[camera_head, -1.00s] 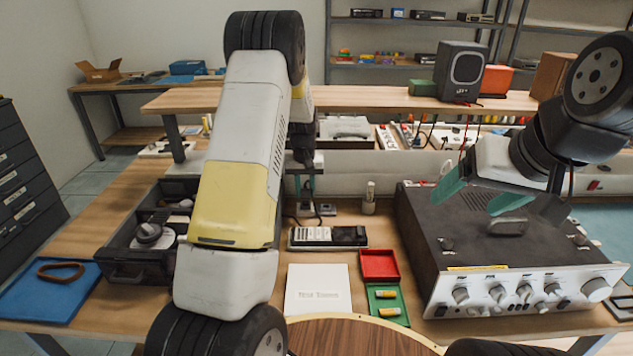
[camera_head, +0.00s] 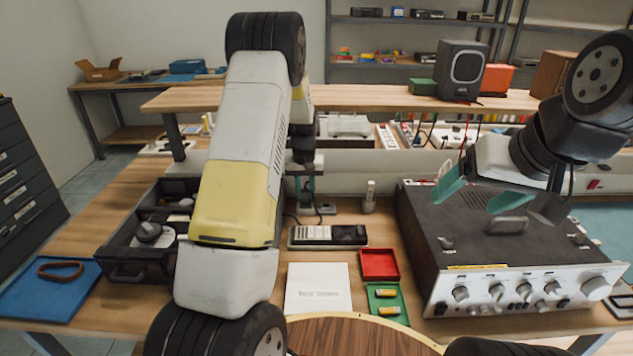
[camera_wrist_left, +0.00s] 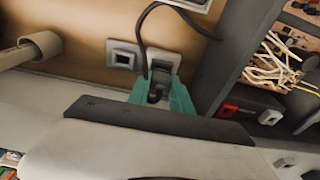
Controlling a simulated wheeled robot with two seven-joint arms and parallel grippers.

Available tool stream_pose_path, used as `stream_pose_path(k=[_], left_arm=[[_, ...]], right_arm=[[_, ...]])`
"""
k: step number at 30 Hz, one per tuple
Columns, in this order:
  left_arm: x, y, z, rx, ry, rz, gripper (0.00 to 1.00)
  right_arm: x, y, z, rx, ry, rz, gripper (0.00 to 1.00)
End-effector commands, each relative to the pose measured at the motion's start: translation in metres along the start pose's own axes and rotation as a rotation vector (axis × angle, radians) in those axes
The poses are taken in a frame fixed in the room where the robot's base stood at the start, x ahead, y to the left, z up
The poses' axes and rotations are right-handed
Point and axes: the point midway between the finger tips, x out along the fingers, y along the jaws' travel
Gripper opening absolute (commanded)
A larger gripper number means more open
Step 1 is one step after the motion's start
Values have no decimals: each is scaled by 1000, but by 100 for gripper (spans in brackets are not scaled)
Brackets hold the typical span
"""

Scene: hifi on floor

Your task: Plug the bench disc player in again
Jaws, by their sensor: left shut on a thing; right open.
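My left gripper (camera_head: 306,188) points down at the back of the bench. In the left wrist view its teal fingers (camera_wrist_left: 160,92) are shut on a dark plug (camera_wrist_left: 158,82). The plug is at a pale socket plate (camera_wrist_left: 167,59); I cannot tell whether it is seated. A black cord (camera_wrist_left: 143,28) loops up from near the plug. A second socket plate (camera_wrist_left: 122,55) sits beside it, clear of the fingers. My right gripper (camera_head: 477,194) is open and empty above the large silver-fronted unit (camera_head: 520,287). I cannot tell which unit is the disc player.
A black and pale keyed device (camera_head: 328,236) lies in the middle. In front are a white booklet (camera_head: 318,288), a red tray (camera_head: 379,264) and a green tray (camera_head: 387,304). A black toolbox (camera_head: 130,258) stands left. A raised wooden shelf (camera_head: 370,98) spans the back.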

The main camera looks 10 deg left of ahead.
Motion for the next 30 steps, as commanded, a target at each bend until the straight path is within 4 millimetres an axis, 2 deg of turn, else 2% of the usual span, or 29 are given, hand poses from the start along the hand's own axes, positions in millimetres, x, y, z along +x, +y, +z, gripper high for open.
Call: stream_pose_path(k=[30], left_arm=[[8,0,1,0,-1,0,0]], right_arm=[[0,0,0,0,0,0,77]])
